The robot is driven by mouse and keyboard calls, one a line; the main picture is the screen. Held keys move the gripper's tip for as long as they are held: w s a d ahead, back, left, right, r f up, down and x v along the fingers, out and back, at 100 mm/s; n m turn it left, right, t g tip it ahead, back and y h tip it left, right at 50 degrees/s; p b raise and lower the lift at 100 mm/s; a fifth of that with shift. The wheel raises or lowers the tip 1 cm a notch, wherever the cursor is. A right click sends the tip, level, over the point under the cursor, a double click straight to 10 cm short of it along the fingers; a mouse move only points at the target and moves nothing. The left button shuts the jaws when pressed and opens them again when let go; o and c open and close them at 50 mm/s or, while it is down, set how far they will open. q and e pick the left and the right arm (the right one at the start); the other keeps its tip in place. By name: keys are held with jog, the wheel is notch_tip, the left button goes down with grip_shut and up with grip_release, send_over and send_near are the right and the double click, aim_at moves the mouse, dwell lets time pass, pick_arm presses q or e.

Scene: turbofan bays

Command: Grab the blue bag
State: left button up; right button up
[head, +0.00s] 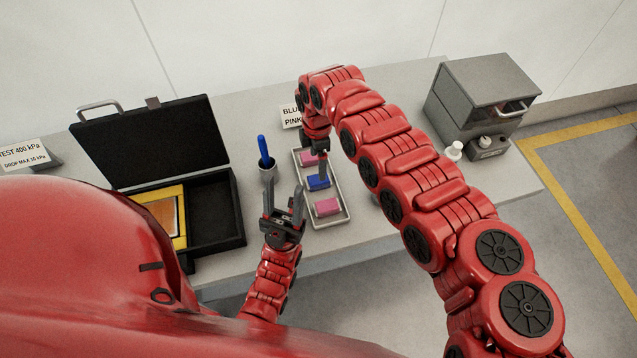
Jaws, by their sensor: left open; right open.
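A small blue bag (318,182) lies in the middle of a narrow grey tray (338,218) on the bench, between two pink bags. One pink bag (327,207) is at the near end; the other (308,158) is at the far end, partly covered by my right gripper. My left gripper (283,194) is open and empty, pointing up just left of the tray's near end.
An open black case (222,205) holding a yellow-framed item (165,216) is further left.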

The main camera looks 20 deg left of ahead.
aim_at(319, 182)
jog(key=f, duration=0.2)
jog(key=shift+w+f+b, duration=0.25)
jog(key=shift+f+b, duration=0.05)
jog(key=shift+b, duration=0.05)
jog(key=shift+s+f, duration=0.15)
jog(key=shift+s, duration=0.2)
notch_tip(319, 182, down, 5)
jog(key=shift+w+d+b, duration=0.1)
jog(key=shift+d+b, duration=0.05)
jog(key=shift+b, duration=0.7)
jog(key=shift+r, duration=0.2)
jog(key=shift+c, duration=0.7)
grip_shut()
